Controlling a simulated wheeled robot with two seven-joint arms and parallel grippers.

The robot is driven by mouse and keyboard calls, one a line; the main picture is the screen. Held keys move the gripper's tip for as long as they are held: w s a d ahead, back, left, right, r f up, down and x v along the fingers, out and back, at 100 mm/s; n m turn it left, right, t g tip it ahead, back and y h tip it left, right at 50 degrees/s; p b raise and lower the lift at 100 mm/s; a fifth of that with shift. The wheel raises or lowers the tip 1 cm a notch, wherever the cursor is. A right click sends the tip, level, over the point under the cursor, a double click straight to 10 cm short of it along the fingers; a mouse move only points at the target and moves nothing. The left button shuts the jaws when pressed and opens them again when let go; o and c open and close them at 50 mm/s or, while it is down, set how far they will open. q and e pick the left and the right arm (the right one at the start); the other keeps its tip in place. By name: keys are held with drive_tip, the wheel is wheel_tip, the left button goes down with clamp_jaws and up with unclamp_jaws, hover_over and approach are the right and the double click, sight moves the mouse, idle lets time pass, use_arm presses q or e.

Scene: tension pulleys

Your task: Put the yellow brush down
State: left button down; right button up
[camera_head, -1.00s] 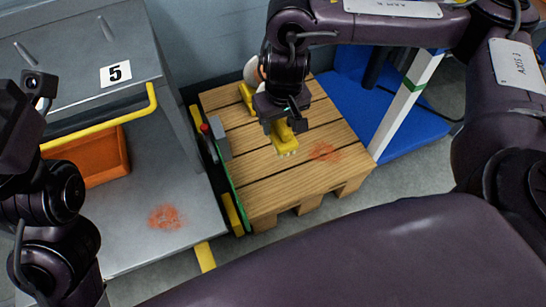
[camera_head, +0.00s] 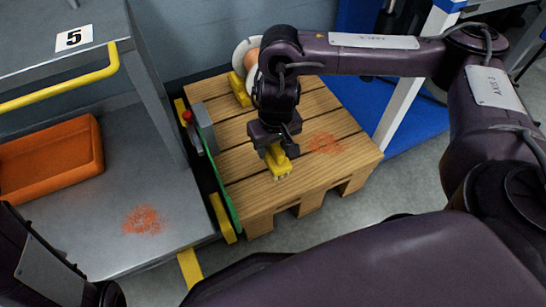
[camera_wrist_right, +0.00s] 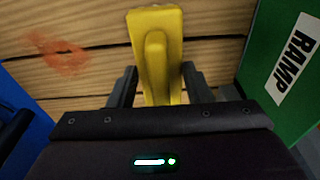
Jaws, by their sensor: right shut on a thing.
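The yellow brush (camera_head: 279,163) is in my right gripper (camera_head: 273,146), above the wooden pallet (camera_head: 232,165). In the right wrist view the brush (camera_wrist_right: 157,50) stands between the two dark fingers of the right gripper (camera_wrist_right: 160,88), which are shut on it. The brush points toward the front of the pallet in the head view; whether it touches the planks I cannot tell. My left arm shows at the lower left of the head view, but its gripper is out of view.
An orange-red smudge (camera_head: 325,143) marks the pallet right of the brush. Another smudge (camera_head: 143,220) is on the grey cart's shelf (camera_head: 100,245), near an orange bin (camera_head: 50,160). A green board marked RAMP (camera_wrist_right: 283,75) stands along the pallet's left side. A yellow object (camera_head: 240,90) sits at the back.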

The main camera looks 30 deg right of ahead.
sight(273, 154)
wheel_tip(273, 154, down, 4)
drive_tip(key=b, duration=0.3)
drive_tip(key=shift+r, duration=0.15)
drive_tip(key=o, duration=0.9)
